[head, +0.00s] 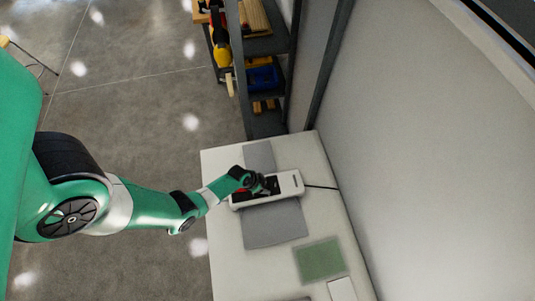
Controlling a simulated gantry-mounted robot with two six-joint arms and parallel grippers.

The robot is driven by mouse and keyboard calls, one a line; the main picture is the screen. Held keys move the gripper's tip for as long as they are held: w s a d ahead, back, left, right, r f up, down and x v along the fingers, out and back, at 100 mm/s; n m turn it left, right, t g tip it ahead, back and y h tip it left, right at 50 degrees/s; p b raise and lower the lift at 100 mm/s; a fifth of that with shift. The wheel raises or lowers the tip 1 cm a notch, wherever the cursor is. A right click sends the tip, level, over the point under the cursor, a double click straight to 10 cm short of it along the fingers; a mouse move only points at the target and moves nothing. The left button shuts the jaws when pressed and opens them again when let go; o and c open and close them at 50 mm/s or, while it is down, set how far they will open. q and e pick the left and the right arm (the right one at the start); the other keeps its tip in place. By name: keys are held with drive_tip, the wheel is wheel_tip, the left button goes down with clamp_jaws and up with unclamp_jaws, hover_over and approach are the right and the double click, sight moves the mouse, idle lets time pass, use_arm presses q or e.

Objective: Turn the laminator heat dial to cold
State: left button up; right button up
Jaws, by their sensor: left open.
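The laminator (289,183) is a white, long, low machine on a white table (226,262) against the wall. Grey flat trays or sheets show on both of its long sides. My left gripper (264,188) is over the dark top panel of the laminator, near its middle. It is open and small in the view. The heat dial cannot be made out; the gripper and wrist cover that part of the panel. I cannot tell whether the fingers touch it. My right gripper is not in view.
A green mat (319,260) and a white item (342,289) lie on the table to the lower right. A dark cable (321,187) runs from the laminator towards the wall. A grey shelf (268,122) with tools stands beyond the table. Open floor is at the left.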

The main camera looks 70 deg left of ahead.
use_arm(q)
drive_tip(key=shift+f, duration=0.1)
clamp_jaws()
idle(0.3)
drive_tip(key=shift+d+n+y+p, duration=0.1)
drive_tip(key=shift+n+y+p, duration=0.35)
drive_tip(key=shift+n, duration=0.95)
drive_tip(key=shift+n+g+y+b, duration=0.5)
drive_tip(key=shift+n+y, duration=0.15)
drive_tip(key=shift+n, duration=0.85)
